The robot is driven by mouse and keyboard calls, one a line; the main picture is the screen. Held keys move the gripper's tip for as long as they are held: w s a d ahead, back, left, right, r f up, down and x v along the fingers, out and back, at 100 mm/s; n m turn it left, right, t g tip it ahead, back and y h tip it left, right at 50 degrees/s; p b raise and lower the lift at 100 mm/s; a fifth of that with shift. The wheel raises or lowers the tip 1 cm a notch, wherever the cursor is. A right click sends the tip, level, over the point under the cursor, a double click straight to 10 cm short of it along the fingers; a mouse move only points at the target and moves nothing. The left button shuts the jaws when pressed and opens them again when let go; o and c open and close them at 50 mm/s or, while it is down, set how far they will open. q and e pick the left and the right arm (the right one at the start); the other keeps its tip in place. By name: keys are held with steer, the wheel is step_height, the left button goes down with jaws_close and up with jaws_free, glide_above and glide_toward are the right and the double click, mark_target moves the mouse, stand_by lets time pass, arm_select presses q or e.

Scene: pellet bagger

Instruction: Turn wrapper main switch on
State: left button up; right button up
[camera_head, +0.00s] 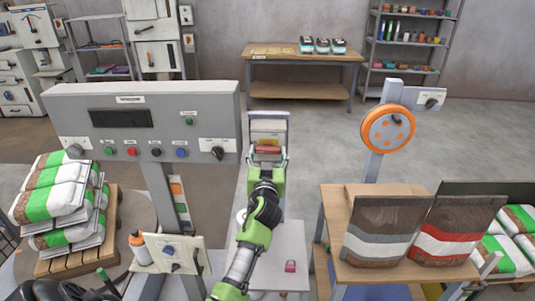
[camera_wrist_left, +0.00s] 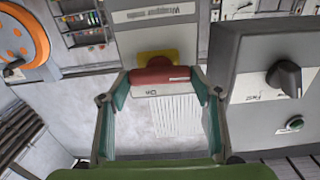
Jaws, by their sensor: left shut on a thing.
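The wrapper main switch is a red handle (camera_head: 268,149) on a yellow plate, on a narrow grey box (camera_head: 273,122) at the middle of the head view. The red handle (camera_wrist_left: 160,75) also shows in the left wrist view, lying crosswise in front of the yellow plate (camera_wrist_left: 157,58). A label reading "Wrapper main" (camera_wrist_left: 160,12) and an "On" mark (camera_wrist_left: 152,93) are on the box. My left gripper (camera_head: 267,160) reaches up from below; its two fingers (camera_wrist_left: 160,88) are shut on the ends of the handle. My right gripper is not in view.
A wide grey control panel (camera_head: 80,125) with buttons and a black knob (camera_head: 218,153) stands close on the left. An orange wheel (camera_head: 388,128) on a post stands right. Bags (camera_head: 386,228) sit on a table at right; stacked bags (camera_head: 58,195) are at left.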

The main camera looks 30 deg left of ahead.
arm_select(q)
steer(key=m, duration=0.8)
steer(key=shift+w, duration=0.1)
steer(key=m+p, duration=0.1)
steer(key=m, duration=0.3)
steer(key=shift+r+m, duration=0.1)
steer(key=shift+m, duration=0.2)
steer(key=m+p, duration=0.1)
steer(key=m, duration=0.3)
steer(key=shift+m, duration=0.4)
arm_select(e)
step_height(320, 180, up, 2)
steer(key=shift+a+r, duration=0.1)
arm_select(q)
steer(key=o, duration=1.1)
steer(key=shift+w+f, duration=0.1)
steer(key=shift+f, duration=0.1)
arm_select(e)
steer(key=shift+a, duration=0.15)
